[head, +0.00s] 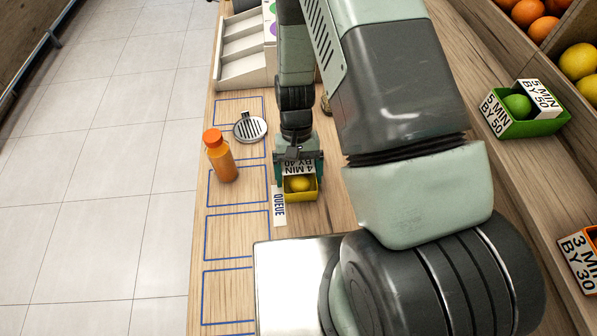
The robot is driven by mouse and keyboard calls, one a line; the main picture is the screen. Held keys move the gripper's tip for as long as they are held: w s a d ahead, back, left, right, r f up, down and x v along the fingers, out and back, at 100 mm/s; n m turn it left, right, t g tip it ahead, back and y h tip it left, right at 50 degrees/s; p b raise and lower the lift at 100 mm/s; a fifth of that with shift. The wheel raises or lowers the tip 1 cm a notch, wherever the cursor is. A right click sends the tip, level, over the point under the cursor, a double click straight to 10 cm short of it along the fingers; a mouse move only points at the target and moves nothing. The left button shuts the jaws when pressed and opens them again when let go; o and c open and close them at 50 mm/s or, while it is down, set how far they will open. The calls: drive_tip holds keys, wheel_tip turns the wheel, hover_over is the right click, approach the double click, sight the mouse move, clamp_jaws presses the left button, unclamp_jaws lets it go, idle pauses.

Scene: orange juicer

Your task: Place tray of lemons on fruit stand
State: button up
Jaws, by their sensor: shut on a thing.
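The yellow tray (311,194) with a lemon (299,184) in it is on or just above the wooden counter, beside the QUEUE label; I cannot tell whether it touches the wood. A card reading "4 MIN BY 40" (299,167) stands at its far side. My gripper (299,160) points down at that far side and is shut on the tray; its fingertips are partly hidden. The wooden fruit stand (541,165) runs along the right, with oranges (527,12) and lemons (578,61) in its upper bins.
A green tray (541,127) with a lime sits on the stand's ledge, and an orange-labelled tray (579,262) lies lower right. An orange juice bottle (219,156) and a round strainer (250,127) stand left of my gripper.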

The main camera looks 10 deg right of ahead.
sight(299, 168)
wheel_tip(299, 168, up, 11)
drive_tip(key=shift+r, duration=0.1)
wheel_tip(299, 168, up, 29)
drive_tip(key=w+d+f+n+h, duration=0.1)
drive_tip(key=w+d+n+h, duration=0.2)
drive_tip(key=w+d+n, duration=0.85)
drive_tip(key=w+d+r+n+t+h, duration=0.1)
drive_tip(key=w+d+n+t, duration=0.3)
drive_tip(key=d, duration=1.1)
drive_tip(key=w+d+n+h, duration=0.1)
drive_tip(key=w+d+n, duration=0.3)
drive_tip(key=d, duration=1)
drive_tip(key=shift+m, duration=0.75)
drive_tip(key=f, duration=0.7)
drive_tip(key=w+f, duration=0.1)
drive_tip(key=f, duration=0.2)
drive_tip(key=shift+d+f, duration=0.1)
drive_tip(key=shift+f, duration=2.35)
drive_tip(key=shift+y, duration=0.3)
